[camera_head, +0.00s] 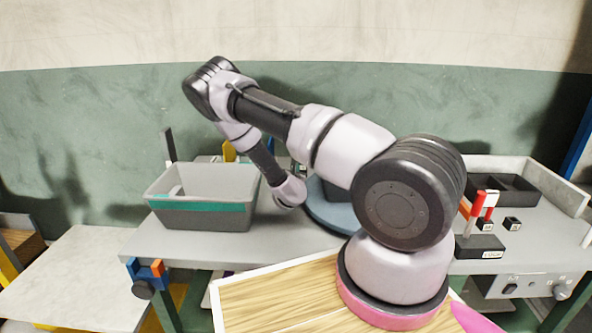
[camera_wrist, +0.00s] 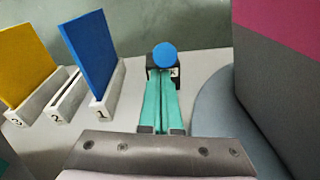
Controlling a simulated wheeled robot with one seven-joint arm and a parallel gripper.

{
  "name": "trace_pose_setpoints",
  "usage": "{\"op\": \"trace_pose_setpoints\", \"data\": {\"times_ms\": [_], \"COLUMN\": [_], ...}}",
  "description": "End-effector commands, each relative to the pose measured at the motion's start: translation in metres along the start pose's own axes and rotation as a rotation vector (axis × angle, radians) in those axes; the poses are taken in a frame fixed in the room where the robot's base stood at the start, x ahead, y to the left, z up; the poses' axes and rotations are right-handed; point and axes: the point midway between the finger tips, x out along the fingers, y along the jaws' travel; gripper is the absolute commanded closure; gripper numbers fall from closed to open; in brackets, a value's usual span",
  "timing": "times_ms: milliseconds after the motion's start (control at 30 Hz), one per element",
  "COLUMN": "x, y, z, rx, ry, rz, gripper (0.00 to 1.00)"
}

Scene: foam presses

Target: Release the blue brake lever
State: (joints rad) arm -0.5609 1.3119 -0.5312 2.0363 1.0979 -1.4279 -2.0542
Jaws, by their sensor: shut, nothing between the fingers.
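A lever with a round blue knob (camera_wrist: 165,54) stands on a small black base (camera_wrist: 174,76) in the wrist view; the base's label is partly covered. My gripper (camera_wrist: 162,78) has teal fingers, shut together and empty. The fingertips reach toward the lever just below the knob in the picture; I cannot tell whether they touch it. In the head view the blue lever and my fingers are hidden behind my own arm.
A blue board (camera_wrist: 91,52) and a yellow board (camera_wrist: 25,62) stand in numbered holders left of the fingers. A blue-grey round table (camera_wrist: 220,112) carries a large grey block (camera_wrist: 270,85) at right. A grey bin (camera_head: 205,185) and a red-handled lever (camera_head: 478,204) also stand on the bench.

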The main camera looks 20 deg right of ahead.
Motion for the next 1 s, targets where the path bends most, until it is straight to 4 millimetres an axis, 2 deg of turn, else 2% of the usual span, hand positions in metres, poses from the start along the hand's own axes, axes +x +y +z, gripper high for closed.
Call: {"op": "trace_pose_setpoints", "data": {"times_ms": [633, 1000], "x": [0.002, 0.015], "y": [0.005, 0.013], "z": [0.022, 0.064], "rx": [-0.004, -0.015], "ry": [0.132, 0.409], "rz": [-0.026, -0.080], "gripper": [1.00, 1.00]}}
